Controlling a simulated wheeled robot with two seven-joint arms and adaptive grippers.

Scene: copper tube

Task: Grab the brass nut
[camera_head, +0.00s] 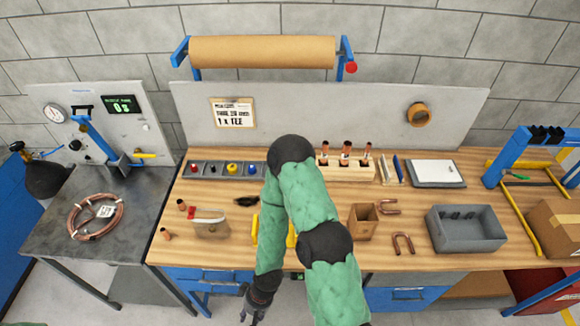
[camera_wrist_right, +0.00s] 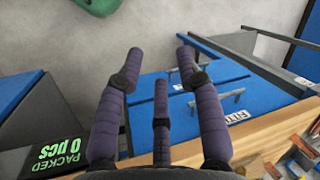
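I cannot pick out a brass nut for certain in either view. A grey parts tray (camera_head: 223,169) at the back of the bench holds small red, dark, yellow and blue pieces, and my right arm covers the bench just right of it. My right gripper (camera_head: 253,308) hangs low at the front edge of the bench, its tips near the bottom of the head view. In the right wrist view, my right gripper (camera_wrist_right: 160,62) has its dark fingers spread with nothing between them, above the floor and a blue drawer cabinet (camera_wrist_right: 190,105). My left gripper does not show.
The wooden bench (camera_head: 330,211) carries a copper fitting rack (camera_head: 346,174), a brown box (camera_head: 362,222), U-shaped copper tubes (camera_head: 403,243) and a grey bin (camera_head: 467,236). A copper coil (camera_head: 74,222) lies on the left grey table. My right arm crosses the bench's middle.

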